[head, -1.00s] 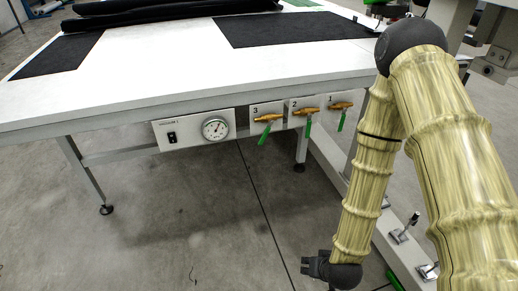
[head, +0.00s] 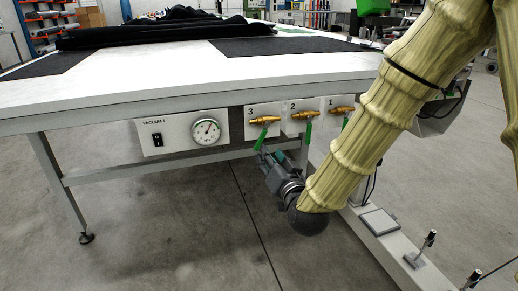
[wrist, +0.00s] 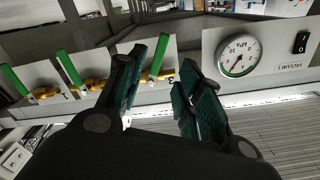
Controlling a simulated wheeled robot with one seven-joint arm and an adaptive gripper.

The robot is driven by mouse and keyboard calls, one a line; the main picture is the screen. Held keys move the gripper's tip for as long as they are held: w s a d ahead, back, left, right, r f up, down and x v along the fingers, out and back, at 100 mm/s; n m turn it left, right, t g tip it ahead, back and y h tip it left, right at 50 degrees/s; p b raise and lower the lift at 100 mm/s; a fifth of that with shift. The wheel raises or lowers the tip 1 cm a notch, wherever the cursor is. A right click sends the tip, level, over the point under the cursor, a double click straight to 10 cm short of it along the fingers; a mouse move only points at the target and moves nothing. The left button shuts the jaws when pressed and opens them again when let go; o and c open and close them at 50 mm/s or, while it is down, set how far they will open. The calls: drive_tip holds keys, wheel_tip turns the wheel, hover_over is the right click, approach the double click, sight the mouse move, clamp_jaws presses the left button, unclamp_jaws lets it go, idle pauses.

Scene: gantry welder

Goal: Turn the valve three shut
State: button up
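Valve three is a brass valve (head: 264,120) on a white plate marked 3 under the table edge. Its green handle (head: 260,140) points down and slightly left, across the sideways brass body. My gripper (head: 266,158) is just below this handle in the head view, pointing up at it. In the wrist view my gripper (wrist: 160,95) is open, with its dark teal finger pads apart. The green handle of valve three (wrist: 157,58) appears in the gap, nearer the left finger; I cannot tell whether they touch. The wrist view is turned nearly upside down.
Valves two (head: 304,115) and one (head: 342,110), also with green handles, are close on the right. The vacuum panel (head: 183,132) with its gauge and black switch is on the left. The white table (head: 150,75) overhangs them. A table leg and floor rail stand below right.

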sight(260, 143)
drive_tip(key=b+x, duration=0.2)
drive_tip(key=x, duration=0.8)
drive_tip(key=shift+w+f+b, duration=0.1)
drive_tip(key=shift+w+b, duration=0.1)
drive_tip(key=shift+b, duration=0.15)
drive_tip(key=shift+c, duration=0.4)
clamp_jaws()
